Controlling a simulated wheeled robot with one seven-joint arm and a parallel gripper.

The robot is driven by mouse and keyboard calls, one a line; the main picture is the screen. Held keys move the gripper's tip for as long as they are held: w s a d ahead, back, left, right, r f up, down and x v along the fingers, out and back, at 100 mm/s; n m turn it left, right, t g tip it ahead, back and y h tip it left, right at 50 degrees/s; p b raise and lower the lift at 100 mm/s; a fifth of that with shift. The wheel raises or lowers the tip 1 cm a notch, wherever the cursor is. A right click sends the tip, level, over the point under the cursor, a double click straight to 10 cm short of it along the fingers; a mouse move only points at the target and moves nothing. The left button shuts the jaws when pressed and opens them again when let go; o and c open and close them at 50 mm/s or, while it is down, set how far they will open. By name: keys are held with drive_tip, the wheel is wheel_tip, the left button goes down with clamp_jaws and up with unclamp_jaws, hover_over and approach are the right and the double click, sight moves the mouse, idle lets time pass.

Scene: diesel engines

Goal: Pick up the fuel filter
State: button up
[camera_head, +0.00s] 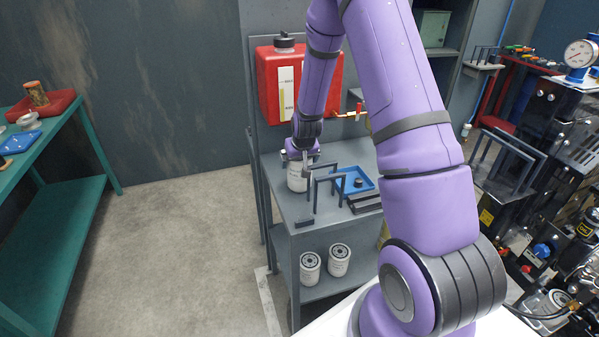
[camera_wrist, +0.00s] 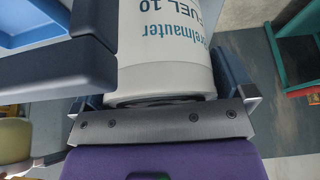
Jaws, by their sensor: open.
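The fuel filter (camera_head: 297,180) is a white cylinder standing on the upper shelf of the grey stand, in front of the red tank. In the wrist view the filter (camera_wrist: 160,45) is large, with the printed words "FUEL 10", and sits between my two fingers. My gripper (camera_head: 299,157) is at the upper part of the filter in the head view. Its jaws are open, one finger on each side of the filter. Whether either finger touches it I cannot tell. My gripper hides part of the filter in the head view.
Dark bracket frames (camera_head: 327,185) and a blue tray (camera_head: 352,181) stand right of the filter. The red tank (camera_head: 270,85) is close behind. Two similar white filters (camera_head: 310,268) (camera_head: 339,260) are on the lower shelf (camera_head: 325,288). A green table (camera_head: 60,225) is far left, with clear floor between.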

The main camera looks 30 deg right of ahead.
drive_tip(key=c, duration=0.9)
drive_tip(key=shift+o, duration=0.2)
